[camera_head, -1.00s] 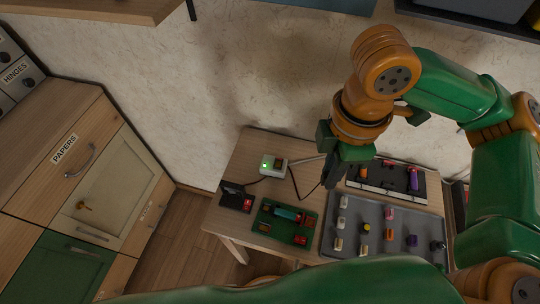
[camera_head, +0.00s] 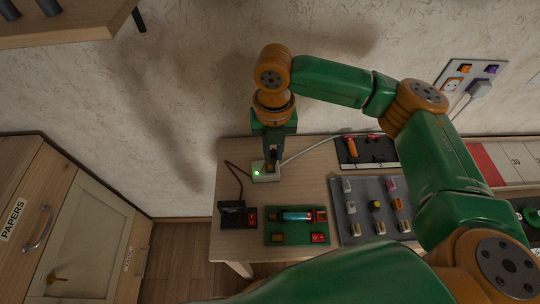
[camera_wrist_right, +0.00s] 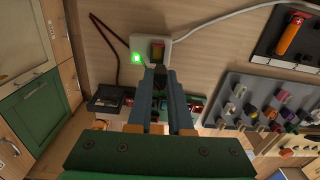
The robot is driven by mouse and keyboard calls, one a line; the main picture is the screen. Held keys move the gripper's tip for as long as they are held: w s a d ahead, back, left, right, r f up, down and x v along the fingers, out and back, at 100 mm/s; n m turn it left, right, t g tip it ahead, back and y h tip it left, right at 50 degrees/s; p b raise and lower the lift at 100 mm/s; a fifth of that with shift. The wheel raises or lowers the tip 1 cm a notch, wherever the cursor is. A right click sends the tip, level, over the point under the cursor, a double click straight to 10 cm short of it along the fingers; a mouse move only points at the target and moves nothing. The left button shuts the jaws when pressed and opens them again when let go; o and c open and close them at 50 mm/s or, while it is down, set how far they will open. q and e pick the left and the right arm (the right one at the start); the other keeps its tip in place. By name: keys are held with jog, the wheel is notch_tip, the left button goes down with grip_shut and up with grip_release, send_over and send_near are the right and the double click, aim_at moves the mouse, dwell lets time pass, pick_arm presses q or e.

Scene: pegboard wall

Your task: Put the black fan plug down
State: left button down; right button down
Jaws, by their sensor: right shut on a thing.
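My right gripper (camera_head: 272,153) points down at the white power box (camera_head: 266,176) with a lit green lamp, at the table's back left. In the right wrist view its fingers (camera_wrist_right: 166,78) are closed around a small dark thing, taken as the black fan plug (camera_wrist_right: 159,82). The fingers hide most of it. The white box (camera_wrist_right: 138,44) with its orange-brown switch shows just beyond the fingertips. I cannot tell whether the plug touches the box. My left gripper is not in view.
A dark red cord (camera_head: 236,168) runs left of the box towards a black device (camera_head: 237,215). A white cord (camera_head: 330,136) runs from the box to the wall socket (camera_head: 478,88). A green tray (camera_head: 297,238) and a grey tray (camera_head: 362,226) stand in front.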

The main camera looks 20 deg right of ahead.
jog(key=shift+w+a+f+p, duration=0.15)
jog(key=shift+w+f, duration=0.15)
jog(key=shift+f, duration=0.85)
jog(key=shift+w+d+f+p, duration=0.15)
jog(key=shift+w+f, duration=0.1)
jog(key=shift+f, duration=0.85)
jog(key=shift+a, duration=0.1)
jog(key=c, duration=0.8)
grip_release()
jog(key=shift+f, duration=0.1)
jog(key=shift+c, duration=0.2)
notch_tip(320, 180, up, 8)
jog(key=shift+f, duration=0.1)
